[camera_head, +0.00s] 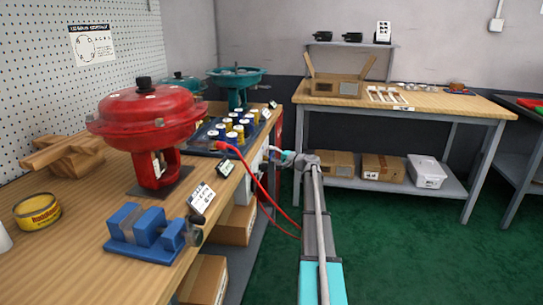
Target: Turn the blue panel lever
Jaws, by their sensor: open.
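I cannot make out a blue panel lever in this view. My arm (318,215) reaches forward from the bottom, along the right side of the workbench. Its end bends left toward the bench's front edge. My gripper (268,153) is small and far off there, near the bench's side below the tray. It looks empty, and its fingers are too small to see clearly. What lies just beyond it is partly hidden by the arm and the bench edge.
The wooden workbench (90,270) carries a red valve actuator (148,112), a blue vise (150,232), a yellow tin (37,211) and a tray of small cans (205,146). A red cable (262,190) hangs beside my arm. A second table (440,104) stands behind. Green floor (400,250) is clear at right.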

